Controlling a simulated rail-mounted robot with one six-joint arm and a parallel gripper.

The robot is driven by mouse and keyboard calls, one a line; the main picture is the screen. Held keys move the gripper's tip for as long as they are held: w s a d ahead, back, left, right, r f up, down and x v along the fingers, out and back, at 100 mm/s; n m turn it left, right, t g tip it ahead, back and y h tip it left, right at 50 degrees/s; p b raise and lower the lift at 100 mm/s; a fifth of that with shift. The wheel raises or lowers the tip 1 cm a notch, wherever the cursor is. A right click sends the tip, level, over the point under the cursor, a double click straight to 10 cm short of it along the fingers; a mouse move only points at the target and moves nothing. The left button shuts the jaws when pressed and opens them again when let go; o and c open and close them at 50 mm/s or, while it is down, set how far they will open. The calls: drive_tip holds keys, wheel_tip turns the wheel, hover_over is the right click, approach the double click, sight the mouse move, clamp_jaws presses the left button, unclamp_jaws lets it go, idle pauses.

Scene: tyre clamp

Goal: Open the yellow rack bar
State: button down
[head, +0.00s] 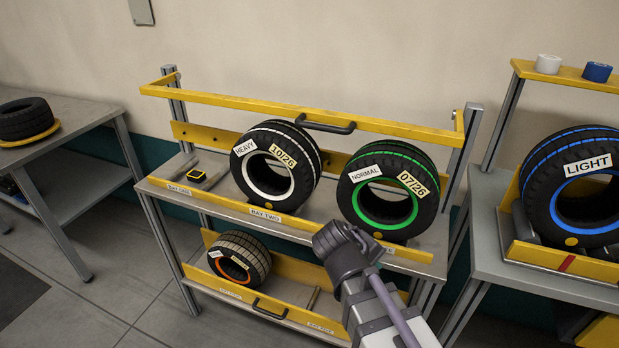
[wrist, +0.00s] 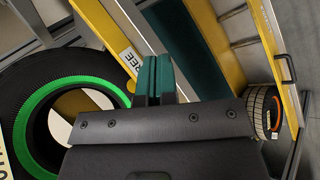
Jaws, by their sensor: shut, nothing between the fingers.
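An upper yellow rack bar (head: 240,102) with a black handle (head: 326,125) runs across the front of the middle rack, at about the height of the tyre tops. A lower yellow bar (head: 222,292) with its own black handle (head: 268,309) runs along the front of the lower shelf; in the wrist view that bar (wrist: 270,40) shows at the right. My gripper (head: 335,238) is in front of the upper shelf's right part, below the upper bar and apart from both handles. In the wrist view its teal fingers (wrist: 154,75) are together and empty.
An orange-ringed tyre (head: 240,258) is on the lower shelf. A blue-ringed tyre (head: 575,188) stands on the right table.

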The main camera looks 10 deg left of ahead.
drive_tip(key=w+a+f+n+t+h+b, duration=0.1)
drive_tip(key=w+a+n+t+h+b, duration=0.15)
drive_tip(key=a+n+t, duration=0.2)
drive_tip(key=a+r+n+t+y+b, duration=0.3)
drive_tip(key=a+r+n+t+y, duration=0.2)
drive_tip(key=a+r+n+t, duration=1.3)
drive_tip(key=w+d+r+n+g+p, duration=0.2)
drive_tip(key=w+d+r+p, duration=0.3)
drive_tip(key=w+p, duration=0.3)
drive_tip(key=shift+w+r+n+g+p, duration=0.35)
drive_tip(key=shift+w+r+g+p, duration=0.05)
drive_tip(key=shift+r+g+p, duration=0.35)
drive_tip(key=shift+f, duration=0.1)
